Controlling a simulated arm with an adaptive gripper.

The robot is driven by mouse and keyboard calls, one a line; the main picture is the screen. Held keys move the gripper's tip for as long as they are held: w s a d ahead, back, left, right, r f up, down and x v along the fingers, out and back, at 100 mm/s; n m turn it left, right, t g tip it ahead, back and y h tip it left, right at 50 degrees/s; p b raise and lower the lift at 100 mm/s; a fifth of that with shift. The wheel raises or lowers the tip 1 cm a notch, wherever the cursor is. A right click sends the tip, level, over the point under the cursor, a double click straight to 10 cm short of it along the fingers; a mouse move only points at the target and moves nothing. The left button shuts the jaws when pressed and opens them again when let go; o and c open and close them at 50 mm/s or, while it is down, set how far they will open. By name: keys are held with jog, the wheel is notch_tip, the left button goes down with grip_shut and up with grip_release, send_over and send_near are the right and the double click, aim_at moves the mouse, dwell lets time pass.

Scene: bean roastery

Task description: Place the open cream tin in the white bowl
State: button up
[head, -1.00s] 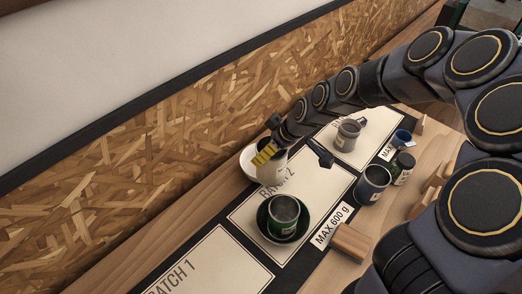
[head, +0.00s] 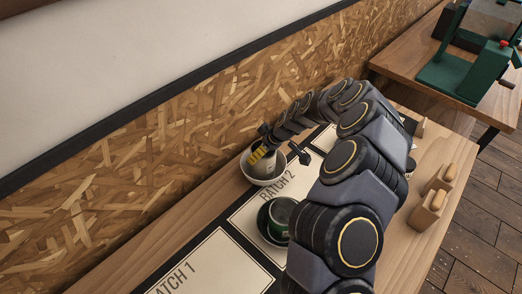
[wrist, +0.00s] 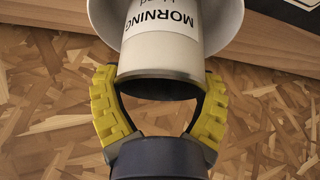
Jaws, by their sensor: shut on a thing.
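The cream tin (head: 263,163) is pale and open at the top. In the wrist view the cream tin (wrist: 165,45) shows a white label reading MORNING and a dark rim. My gripper (head: 257,153) is shut on it near the rim; its yellow fingers (wrist: 158,84) lie on both sides of the tin. The tin's lower part is inside the outline of the white bowl (head: 266,181), which also shows in the wrist view (wrist: 231,22). Whether the tin's base touches the bowl's floor is hidden.
A green tin (head: 281,214) stands on a dark saucer (head: 264,223) in front of the bowl. Wooden blocks (head: 428,212) stand at the right, and a green machine (head: 450,72) on another table. A chipboard wall (head: 190,125) runs close behind.

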jog(key=shift+f, duration=0.25)
jog(key=shift+f, duration=0.1)
jog(key=o, duration=1.1)
